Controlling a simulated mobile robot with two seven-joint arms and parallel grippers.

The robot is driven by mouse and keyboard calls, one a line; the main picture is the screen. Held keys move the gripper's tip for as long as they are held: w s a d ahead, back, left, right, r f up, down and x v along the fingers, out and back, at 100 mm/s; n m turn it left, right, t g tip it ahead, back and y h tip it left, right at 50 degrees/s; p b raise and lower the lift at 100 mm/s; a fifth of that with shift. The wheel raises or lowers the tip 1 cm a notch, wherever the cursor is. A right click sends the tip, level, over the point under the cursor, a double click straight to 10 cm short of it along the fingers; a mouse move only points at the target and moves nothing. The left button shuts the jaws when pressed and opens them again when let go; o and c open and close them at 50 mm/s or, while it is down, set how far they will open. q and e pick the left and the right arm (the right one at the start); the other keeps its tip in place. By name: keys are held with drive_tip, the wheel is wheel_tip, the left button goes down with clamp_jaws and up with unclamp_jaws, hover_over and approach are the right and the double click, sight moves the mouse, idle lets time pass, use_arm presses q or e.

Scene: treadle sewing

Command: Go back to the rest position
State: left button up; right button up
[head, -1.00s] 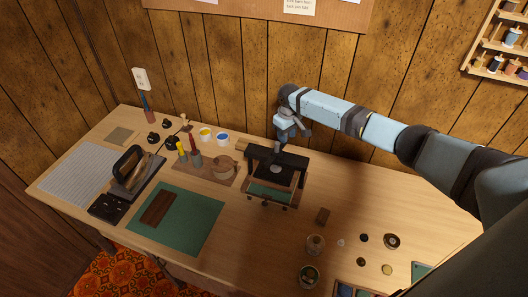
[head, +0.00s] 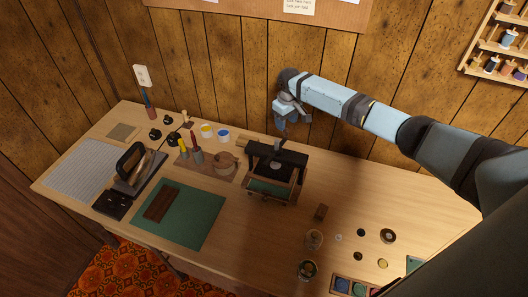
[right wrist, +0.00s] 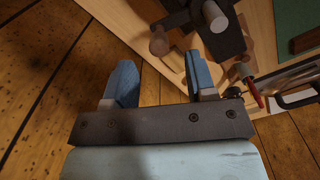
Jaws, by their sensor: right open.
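My right gripper (head: 283,128) hangs above the back part of the table, just behind the black frame stand (head: 290,157). In the right wrist view its two blue fingers (right wrist: 160,85) stand apart with nothing between them. The dark top of the stand (right wrist: 215,35) shows beyond the fingers, with round knobs. My right arm (head: 390,122) reaches in from the right side of the head view. My left gripper is not in either view.
The wooden table (head: 245,235) carries a green mat (head: 195,222), a block with tools (head: 205,165), paint pots (head: 223,134) and several small round pieces at the right. A wood-panelled wall (head: 225,70) stands close behind the gripper. The table front centre is clear.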

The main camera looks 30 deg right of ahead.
drive_tip(key=shift+r, duration=0.8)
drive_tip(key=shift+f, duration=0.1)
drive_tip(key=s+a+f+n+t+y, duration=0.15)
drive_tip(key=s+a+f, duration=0.25)
drive_tip(key=s+a, duration=0.7)
drive_tip(key=s+a+f+n, duration=0.2)
drive_tip(key=s+a+f, duration=0.2)
drive_tip(key=s+a, duration=0.6)
drive_tip(key=s+d+r+m+t, duration=0.1)
drive_tip(key=s+r, duration=0.2)
drive_tip(key=s, duration=0.4)
drive_tip(key=s+d+r+m+h, duration=0.1)
drive_tip(key=s+d+r+m, duration=0.1)
drive_tip(key=s+r, duration=0.35)
drive_tip(key=s+d+r+m+t, duration=0.1)
drive_tip(key=s+r, duration=0.1)
drive_tip(key=s, duration=0.7)
drive_tip(key=w+a+f+t+y, duration=0.1)
drive_tip(key=w+a+f+t, duration=0.2)
drive_tip(key=f, duration=0.4)
drive_tip(key=w+a+f+t+y, duration=0.1)
drive_tip(key=w+a+f+t, duration=0.1)
drive_tip(key=f, duration=0.5)
drive_tip(key=shift+w+a+f+t, duration=0.4)
drive_tip(key=shift+w+t, duration=0.05)
drive_tip(key=shift+t, duration=0.7)
